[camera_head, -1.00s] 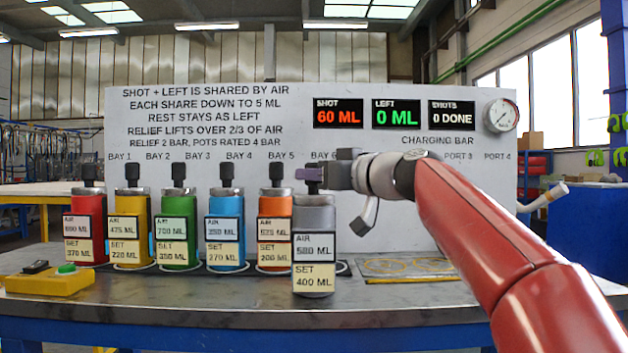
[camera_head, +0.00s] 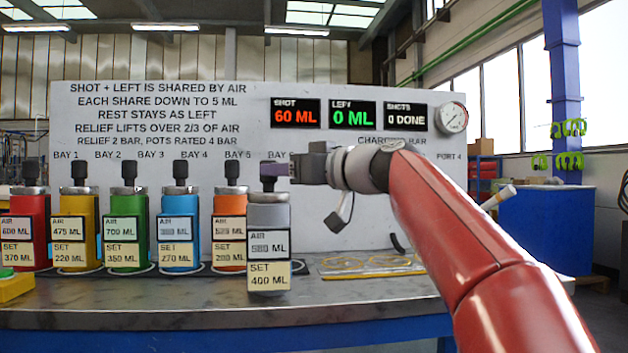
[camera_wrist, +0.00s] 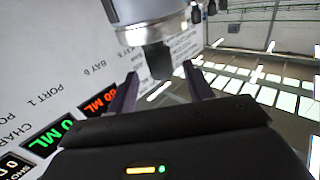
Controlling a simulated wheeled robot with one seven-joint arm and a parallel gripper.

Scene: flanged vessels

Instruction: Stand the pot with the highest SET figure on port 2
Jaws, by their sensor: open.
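The grey pot (camera_head: 268,225) reads AIR 580 ML and SET 400 ML, the highest SET figure I can read. It is upright, nearer to me than the row of other pots, over the front of the bench. My gripper (camera_head: 276,170) is at its dark top knob, coming from the right, with jaws open. In the wrist view the knob (camera_wrist: 157,60) shows between and just beyond the two fingers (camera_wrist: 160,95); contact cannot be told. The port plate (camera_head: 365,266) with yellow ring marks lies right of the pot, partly hidden by my arm. The PORT 2 label is hidden.
Red (camera_head: 28,228), yellow (camera_head: 76,203), green (camera_head: 125,203), blue (camera_head: 180,203) and orange (camera_head: 230,203) pots stand in a row at left, SET 370 or lower. A panel (camera_head: 180,180) stands behind. A yellow button box (camera_head: 15,287) is at the left edge.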

